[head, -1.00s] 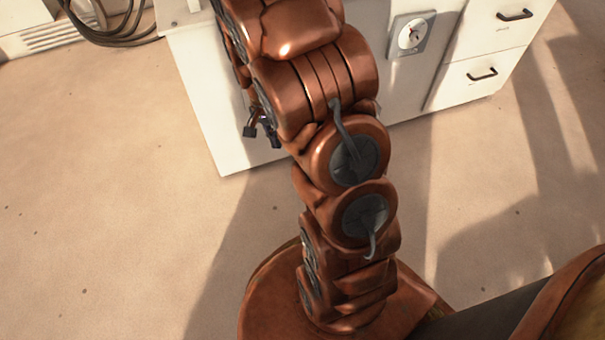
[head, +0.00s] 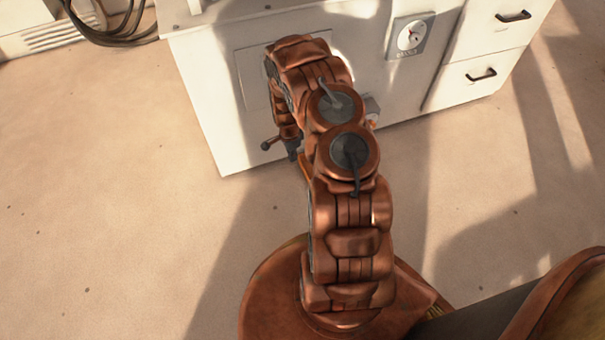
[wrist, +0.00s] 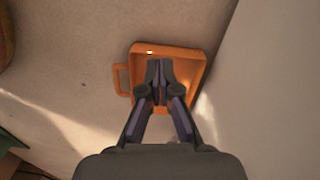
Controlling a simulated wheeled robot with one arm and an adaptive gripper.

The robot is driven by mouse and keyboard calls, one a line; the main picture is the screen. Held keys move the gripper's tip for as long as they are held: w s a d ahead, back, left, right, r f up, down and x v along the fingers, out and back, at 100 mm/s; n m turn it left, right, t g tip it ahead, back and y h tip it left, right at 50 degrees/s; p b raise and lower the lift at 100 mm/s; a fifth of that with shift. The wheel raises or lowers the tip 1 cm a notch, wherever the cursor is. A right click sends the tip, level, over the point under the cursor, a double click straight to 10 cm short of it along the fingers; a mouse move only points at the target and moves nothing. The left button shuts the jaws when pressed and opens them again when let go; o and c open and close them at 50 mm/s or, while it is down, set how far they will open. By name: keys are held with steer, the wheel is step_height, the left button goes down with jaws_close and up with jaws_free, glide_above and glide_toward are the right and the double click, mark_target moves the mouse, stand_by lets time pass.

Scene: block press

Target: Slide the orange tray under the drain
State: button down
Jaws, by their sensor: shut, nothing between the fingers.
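The orange tray (wrist: 191,70) shows in the wrist view, seen from above, with a loop handle on its left side. It lies beside a pale upright surface on the right. My gripper (wrist: 159,66) is shut and empty, with its fingertips over the tray in that view. Whether they touch it I cannot tell. In the head view my gripper (head: 293,150) is low by the front of the white cabinet, mostly behind my arm. I cannot clearly make out the drain.
The white cabinet (head: 208,110) stands ahead, with a dial (head: 411,37) and drawers (head: 487,72) on its right. Dark hoses (head: 120,25) hang at the upper left. The floor to the left is clear.

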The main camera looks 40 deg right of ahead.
steer(key=shift+m+t, duration=0.3)
steer(key=shift+m, duration=0.5)
step_height(320, 180, down, 16)
steer(key=b, duration=0.3)
steer(key=shift+w+d+r+b, duration=0.1)
steer(key=shift+d+r+b, duration=0.1)
steer(key=shift+b, duration=0.2)
steer(key=shift+s+d+r+b, duration=0.1)
steer(key=shift+s+d+b, duration=0.15)
steer(key=shift+d, duration=0.7)
steer(key=shift+s+d+r+b, duration=0.15)
steer(key=shift+s+d, duration=0.2)
steer(key=shift+d, duration=0.6)
